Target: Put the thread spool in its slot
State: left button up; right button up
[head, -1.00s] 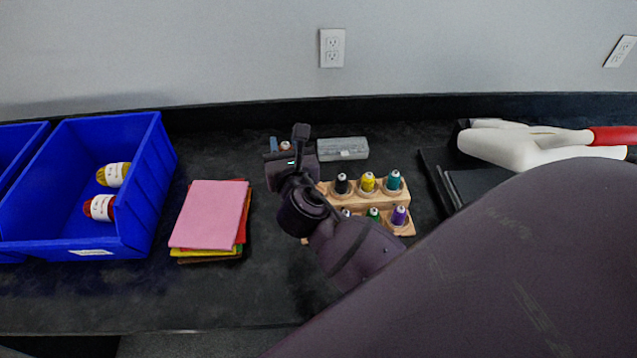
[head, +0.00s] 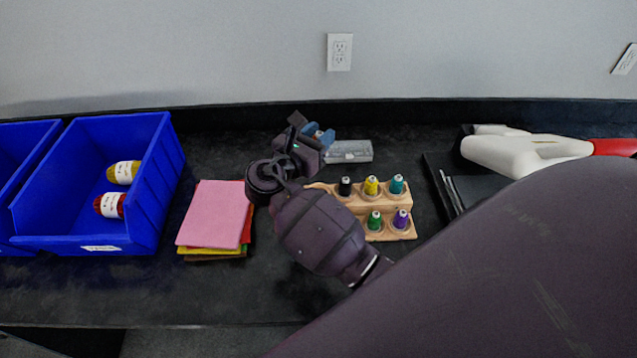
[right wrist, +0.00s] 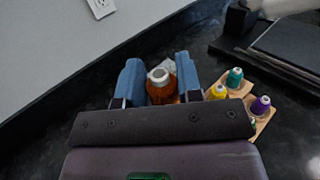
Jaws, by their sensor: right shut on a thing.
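The thread spool (right wrist: 160,88), orange-brown with a pale top, is between the two blue fingers of my right gripper in the right wrist view. My right gripper (head: 318,136) is shut on it, behind the left end of the spool rack in the head view. I cannot tell how high the spool is held. The wooden two-tier rack (head: 375,207) holds black, yellow and teal spools in its back row and green and purple ones in front. My right arm hides the rack's front left part. My left gripper is not in view.
A clear grey box (head: 350,151) lies just behind the rack. Folded cloths (head: 216,215) and a blue bin (head: 140,235) with yarn are on the left. A black object (head: 470,185) and a white tool (head: 525,155) with a red part are on the right.

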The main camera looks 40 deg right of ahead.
jog(key=shift+f+b, duration=1.15)
jog(key=shift+f, duration=5.95)
jog(key=shift+f, duration=0.25)
jog(key=o, duration=0.9)
jog(key=shift+r, duration=0.1)
